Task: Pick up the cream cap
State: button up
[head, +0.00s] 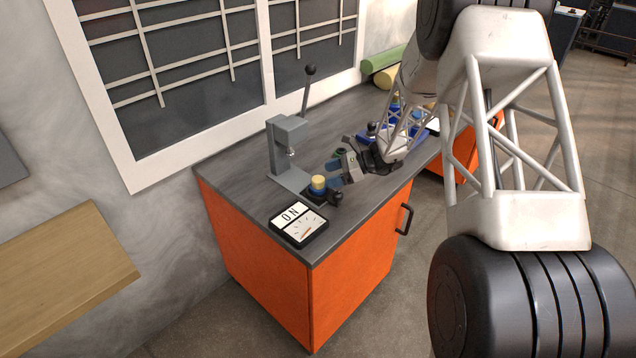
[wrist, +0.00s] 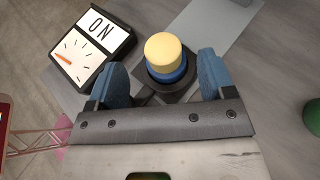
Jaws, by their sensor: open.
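The cream cap (wrist: 164,52) sits on top of a blue round part on a dark square base, in the wrist view just beyond and between my open fingers. In the head view the cream cap (head: 318,181) stands near the front of the workbench, by the press. My gripper (wrist: 166,82) is open, with one blue-padded finger to each side of the blue part's near side. Nothing is held. In the head view my gripper (head: 335,172) is beside the cap, to its right. Whether the fingers touch the cap or its base cannot be told.
A grey lever press (head: 287,150) stands behind the cap. A black-framed panel with "ON" and a dial (head: 298,224) lies at the bench's front left. A green round thing (wrist: 312,116) is at the wrist view's right edge. The bench (head: 232,175) is clear on the left.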

aim_at(318, 178)
jog(key=shift+x, duration=2.55)
jog(key=shift+w+f, duration=0.1)
jog(key=c, duration=1.1)
